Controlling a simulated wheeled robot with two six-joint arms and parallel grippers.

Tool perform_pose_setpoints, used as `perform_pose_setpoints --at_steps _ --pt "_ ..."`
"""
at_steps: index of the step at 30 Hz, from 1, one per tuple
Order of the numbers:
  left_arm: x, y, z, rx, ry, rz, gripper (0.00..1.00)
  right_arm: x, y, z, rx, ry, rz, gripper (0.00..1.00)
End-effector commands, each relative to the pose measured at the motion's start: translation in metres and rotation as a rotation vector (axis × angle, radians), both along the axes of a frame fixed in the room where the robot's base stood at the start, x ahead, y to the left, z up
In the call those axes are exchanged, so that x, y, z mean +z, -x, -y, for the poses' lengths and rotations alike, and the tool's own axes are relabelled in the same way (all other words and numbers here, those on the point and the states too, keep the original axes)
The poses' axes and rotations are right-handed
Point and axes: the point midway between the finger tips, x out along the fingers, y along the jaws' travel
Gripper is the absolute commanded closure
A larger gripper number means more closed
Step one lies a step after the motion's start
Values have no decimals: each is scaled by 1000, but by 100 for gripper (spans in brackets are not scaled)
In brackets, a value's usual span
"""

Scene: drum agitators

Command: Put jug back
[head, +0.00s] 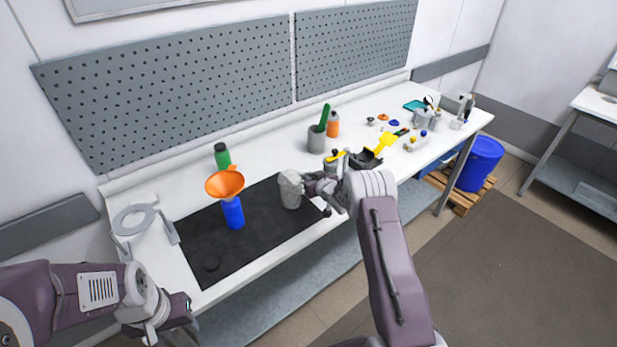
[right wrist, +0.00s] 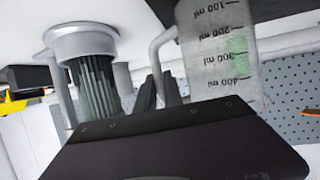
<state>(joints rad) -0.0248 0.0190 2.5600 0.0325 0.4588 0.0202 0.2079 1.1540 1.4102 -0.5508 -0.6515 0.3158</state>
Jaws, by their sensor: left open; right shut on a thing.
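The grey jug (head: 291,192) is at the right part of the black mat (head: 262,234) in the head view. In the right wrist view the jug (right wrist: 222,62) shows its ml marks and its handle. My right gripper (head: 312,186) is at the jug's right side; its dark fingers (right wrist: 160,92) are shut on the handle. I cannot tell whether the jug's base touches the mat. My left gripper (head: 188,322) is open and empty, low at the left in front of the bench, partly hidden by its own wrist.
A blue bottle (head: 233,213) with an orange funnel (head: 225,184) stands left of the jug. A ring stand (head: 135,219) is at the left. The mat's front part is mostly clear.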

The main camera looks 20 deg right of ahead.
Motion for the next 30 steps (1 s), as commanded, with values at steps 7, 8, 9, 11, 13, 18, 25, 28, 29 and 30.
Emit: perform_pose_setpoints --at_steps 7,8,9,11,13,18,25,28,29,30 --pt "-1 0 0 0 0 0 56 -1 0 0 0 0 0 66" --pt "-1 0 0 0 0 0 56 -1 0 0 0 0 0 66" --pt "-1 0 0 0 0 0 56 -1 0 0 0 0 0 66" --pt "-1 0 0 0 0 0 56 -1 0 0 0 0 0 66" --pt "2 0 0 0 0 0 56 2 0 0 0 0 0 66" --pt "1 0 0 0 0 0 56 7 11 2 0 0 -1 66" --pt "-4 0 0 0 0 0 56 21 45 7 -1 0 0 66" --pt "-6 0 0 0 0 0 56 28 62 10 -2 0 0 66" --pt "-7 0 0 0 0 0 56 30 67 11 -1 -1 0 66" --pt "-8 0 0 0 0 0 56 33 74 11 -1 0 0 66"
